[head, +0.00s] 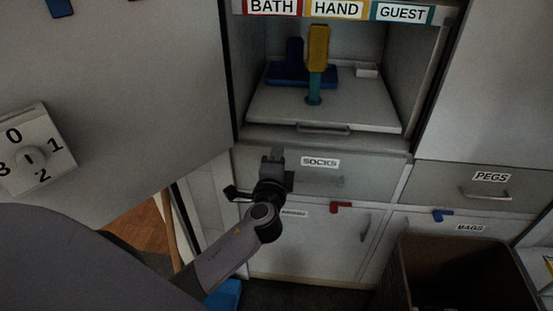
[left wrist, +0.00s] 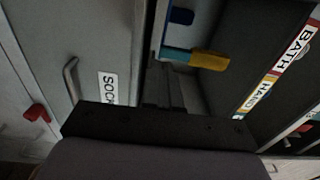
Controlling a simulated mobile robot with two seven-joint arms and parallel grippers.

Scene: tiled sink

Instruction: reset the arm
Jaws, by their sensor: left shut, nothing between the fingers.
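My left arm comes in from the lower left of the head view. Its left gripper (head: 273,158) is shut and empty, in front of the SOCKS drawer (head: 350,179) near that drawer's left side. I cannot tell whether it touches the drawer front. In the left wrist view, the dark gripper body (left wrist: 150,128) fills the lower middle, and the drawer's SOCKS label (left wrist: 107,88) shows sideways beside it. My right gripper is not in view.
Above, an open cubby holds a pull-out shelf (head: 270,112) with a yellow-and-teal object (head: 318,60) and a blue object (head: 287,73). A dial (head: 30,160) is at left. A brown bin (head: 420,245) stands lower right, below the PEGS drawer (head: 440,183).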

